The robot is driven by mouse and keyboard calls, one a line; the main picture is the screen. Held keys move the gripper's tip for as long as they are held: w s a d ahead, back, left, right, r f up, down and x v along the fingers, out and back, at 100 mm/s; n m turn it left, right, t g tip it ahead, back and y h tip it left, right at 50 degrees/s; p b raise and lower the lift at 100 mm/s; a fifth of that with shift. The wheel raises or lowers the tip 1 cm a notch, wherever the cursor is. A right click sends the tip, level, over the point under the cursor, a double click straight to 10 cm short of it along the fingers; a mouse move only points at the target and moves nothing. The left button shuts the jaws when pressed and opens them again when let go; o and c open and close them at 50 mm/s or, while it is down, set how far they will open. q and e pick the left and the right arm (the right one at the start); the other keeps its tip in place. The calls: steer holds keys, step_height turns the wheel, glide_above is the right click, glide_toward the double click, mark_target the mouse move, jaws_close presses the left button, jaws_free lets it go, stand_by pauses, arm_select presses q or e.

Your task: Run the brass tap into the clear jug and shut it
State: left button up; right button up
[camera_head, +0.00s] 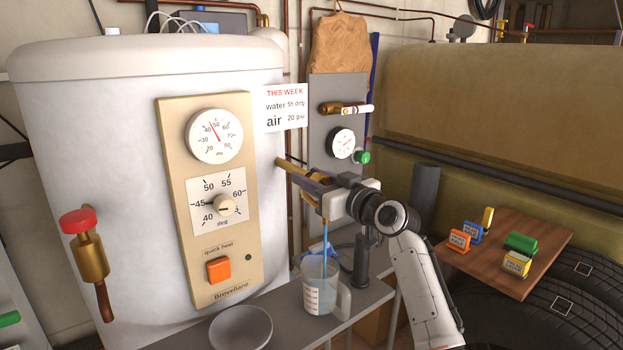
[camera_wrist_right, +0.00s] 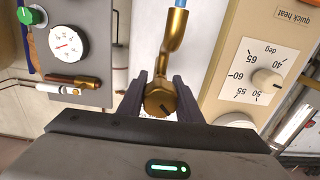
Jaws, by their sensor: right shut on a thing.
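The brass tap (camera_head: 289,165) sticks out from the right side of the white boiler. My right gripper (camera_head: 308,183) is shut on its round brass knob, which shows between the two dark fingers in the right wrist view (camera_wrist_right: 158,101). A blue stream of water (camera_head: 325,237) falls from the spout. The clear jug (camera_head: 318,287) stands upright on the grey shelf below, and the stream runs down into it. The jug has printed marks and a handle on its right; its exact water level is hard to read. My left gripper is not in view.
A grey bowl (camera_head: 240,329) sits left of the jug on the shelf (camera_head: 352,310). A dark upright cylinder (camera_head: 361,262) stands behind the jug. A gauge panel (camera_head: 338,110) is behind my gripper. A wooden board (camera_head: 510,240) with small coloured blocks is at right.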

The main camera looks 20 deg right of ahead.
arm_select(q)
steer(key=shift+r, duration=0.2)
arm_select(e)
steer(key=shift+m+p, duration=0.55)
steer(key=shift+m, duration=0.15)
steer(key=shift+r+m+p, duration=0.1)
steer(key=shift+m+p, duration=0.4)
steer(key=shift+m, duration=0.2)
steer(key=shift+m+p, duration=0.55)
steer(key=shift+m, duration=0.35)
steer(key=shift+m+p, duration=0.7)
steer(key=shift+m, duration=0.4)
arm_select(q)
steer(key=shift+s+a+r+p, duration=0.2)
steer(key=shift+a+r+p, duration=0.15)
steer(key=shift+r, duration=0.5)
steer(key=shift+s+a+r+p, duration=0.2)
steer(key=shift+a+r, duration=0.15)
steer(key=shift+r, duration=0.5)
arm_select(e)
steer(key=shift+m, duration=1.2)
steer(key=shift+f, duration=0.2)
